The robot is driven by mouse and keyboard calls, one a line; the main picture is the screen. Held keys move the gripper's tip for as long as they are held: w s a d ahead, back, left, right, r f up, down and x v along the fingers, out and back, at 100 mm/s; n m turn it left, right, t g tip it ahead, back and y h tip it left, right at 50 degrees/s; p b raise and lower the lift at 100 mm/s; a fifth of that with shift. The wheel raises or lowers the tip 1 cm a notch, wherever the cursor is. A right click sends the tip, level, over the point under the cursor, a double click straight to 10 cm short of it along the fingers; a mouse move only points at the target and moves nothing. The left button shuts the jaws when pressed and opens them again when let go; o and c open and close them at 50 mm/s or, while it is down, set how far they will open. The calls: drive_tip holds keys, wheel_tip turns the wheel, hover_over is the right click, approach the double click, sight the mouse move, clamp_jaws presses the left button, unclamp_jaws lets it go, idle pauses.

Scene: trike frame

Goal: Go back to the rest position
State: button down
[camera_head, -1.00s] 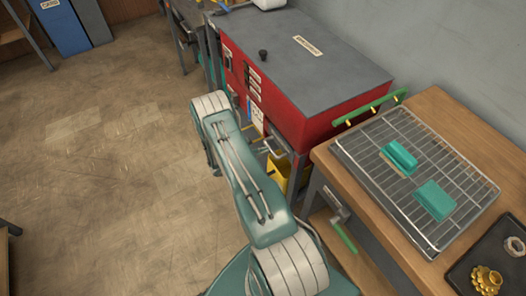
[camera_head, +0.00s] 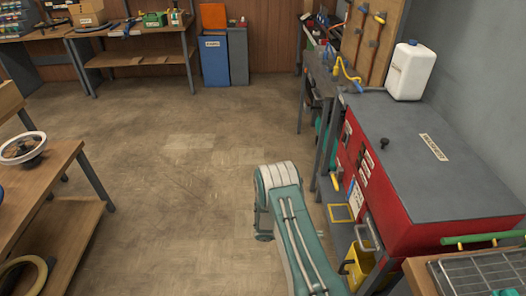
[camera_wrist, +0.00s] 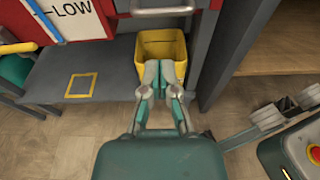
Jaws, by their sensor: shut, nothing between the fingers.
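My gripper (camera_wrist: 162,80) shows in the wrist view with its fingers together and nothing between them. It points towards a yellow bin (camera_wrist: 150,48) by a grey shelf, and its tips overlap the bin's front in the picture. I cannot tell the gap between them. In the head view my arm is folded above the floor left of the red cabinet, and the gripper itself is hidden there.
The red cabinet (camera_head: 405,228) stands at the right, with the yellow bin (camera_head: 358,270) below its front. A wire rack (camera_head: 480,272) lies on the bench at lower right. A wooden table (camera_head: 42,172) is at the left. The floor (camera_head: 170,190) between is open.

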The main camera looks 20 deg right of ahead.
drive_tip(key=s+a+r+m+t+y, duration=0.1)
drive_tip(key=a+r+m+y, duration=0.35)
drive_tip(key=r, duration=0.95)
drive_tip(key=s+a+r+m+y, duration=0.1)
drive_tip(key=a+r+m+y, duration=0.3)
drive_tip(key=r, duration=0.9)
drive_tip(key=s+a+r+m+t+y, duration=0.6)
drive_tip(key=s+a+r+t, duration=0.3)
drive_tip(key=s+a+r, duration=0.5)
drive_tip(key=shift+s+a+r+t, duration=0.3)
drive_tip(key=shift+s+r, duration=0.5)
drive_tip(key=shift+s, duration=0.2)
